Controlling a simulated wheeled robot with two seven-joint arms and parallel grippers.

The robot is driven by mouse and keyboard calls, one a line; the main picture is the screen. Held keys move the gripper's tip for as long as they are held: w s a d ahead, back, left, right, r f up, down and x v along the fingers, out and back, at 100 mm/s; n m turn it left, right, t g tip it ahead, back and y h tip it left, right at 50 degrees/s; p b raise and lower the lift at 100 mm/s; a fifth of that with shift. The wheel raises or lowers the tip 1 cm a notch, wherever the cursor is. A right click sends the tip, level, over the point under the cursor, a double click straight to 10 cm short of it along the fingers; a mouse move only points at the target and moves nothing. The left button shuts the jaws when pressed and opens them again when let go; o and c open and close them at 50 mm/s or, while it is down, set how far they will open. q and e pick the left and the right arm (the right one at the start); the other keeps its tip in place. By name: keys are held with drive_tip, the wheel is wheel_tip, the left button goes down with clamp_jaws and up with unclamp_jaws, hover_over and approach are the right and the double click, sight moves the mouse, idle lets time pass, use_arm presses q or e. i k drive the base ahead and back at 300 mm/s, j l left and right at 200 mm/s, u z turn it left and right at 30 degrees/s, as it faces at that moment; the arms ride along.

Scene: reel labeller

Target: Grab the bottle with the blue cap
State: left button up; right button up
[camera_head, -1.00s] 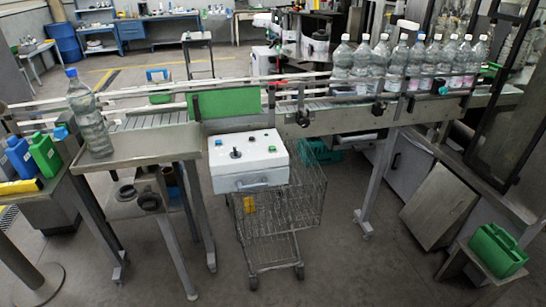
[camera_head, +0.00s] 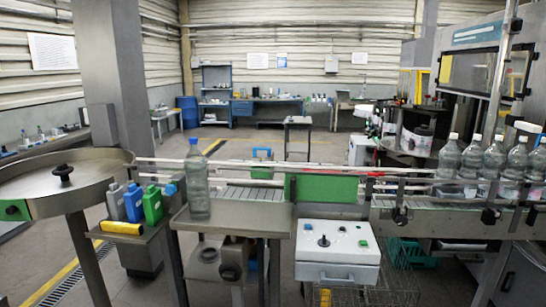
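The clear bottle with the blue cap (camera_head: 197,182) stands upright on a metal side table (camera_head: 246,217) in front of the conveyor, left of the middle. Its blue cap is on top and nothing touches it. Neither of my grippers shows in the head view.
Several clear bottles with pale caps (camera_head: 472,160) stand on the conveyor at the right. Blue and green jugs (camera_head: 152,204) stand left of the table, beside a round metal turntable (camera_head: 30,172). A white control box (camera_head: 338,250) stands to the right.

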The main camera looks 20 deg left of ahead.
sight(196, 163)
drive_tip(key=u, duration=1.25)
